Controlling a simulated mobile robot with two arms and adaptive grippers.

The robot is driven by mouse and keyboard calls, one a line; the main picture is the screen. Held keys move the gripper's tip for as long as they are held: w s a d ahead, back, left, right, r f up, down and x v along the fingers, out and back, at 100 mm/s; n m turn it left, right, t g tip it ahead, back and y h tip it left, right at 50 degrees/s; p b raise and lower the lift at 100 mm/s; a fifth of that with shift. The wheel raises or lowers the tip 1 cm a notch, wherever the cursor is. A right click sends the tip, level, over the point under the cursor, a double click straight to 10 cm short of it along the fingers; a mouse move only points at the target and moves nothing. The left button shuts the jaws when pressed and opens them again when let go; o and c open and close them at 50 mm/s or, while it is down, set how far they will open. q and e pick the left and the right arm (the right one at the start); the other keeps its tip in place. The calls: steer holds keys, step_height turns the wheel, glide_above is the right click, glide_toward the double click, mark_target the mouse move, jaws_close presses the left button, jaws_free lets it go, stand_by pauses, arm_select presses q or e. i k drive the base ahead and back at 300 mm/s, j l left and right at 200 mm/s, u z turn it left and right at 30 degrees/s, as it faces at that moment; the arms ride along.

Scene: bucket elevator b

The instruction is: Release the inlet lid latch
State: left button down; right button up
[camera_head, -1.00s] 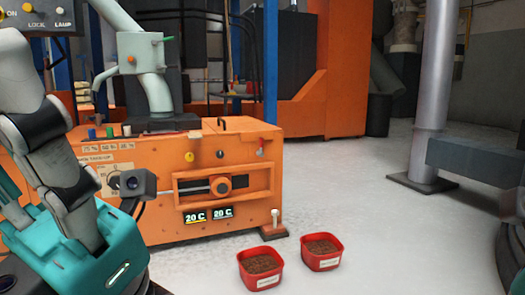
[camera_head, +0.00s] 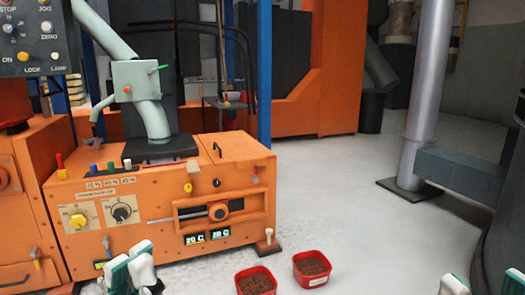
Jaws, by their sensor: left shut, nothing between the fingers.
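I cannot tell which part is the inlet lid latch. My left gripper (camera_head: 130,268), teal with white finger pads, is shut and empty at the bottom edge, low in front of the machine and apart from the handle. My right gripper (camera_head: 482,284) shows only as white and teal pieces at the bottom right edge; its jaw state is unclear.
Two red tubs of brown grains, one nearer (camera_head: 256,281) and one to its right (camera_head: 312,268), stand on the floor. A control panel (camera_head: 38,40) is at upper left. A grey column (camera_head: 425,95) with a beam (camera_head: 465,172) stands right.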

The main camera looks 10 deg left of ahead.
mark_target(254, 178)
steer(key=i+z, duration=0.2)
steer(key=i, duration=0.35)
steer(key=i+j+z, duration=0.25)
steer(key=i, duration=0.25)
steer(key=i+j+z, duration=0.2)
steer(key=i, duration=0.3)
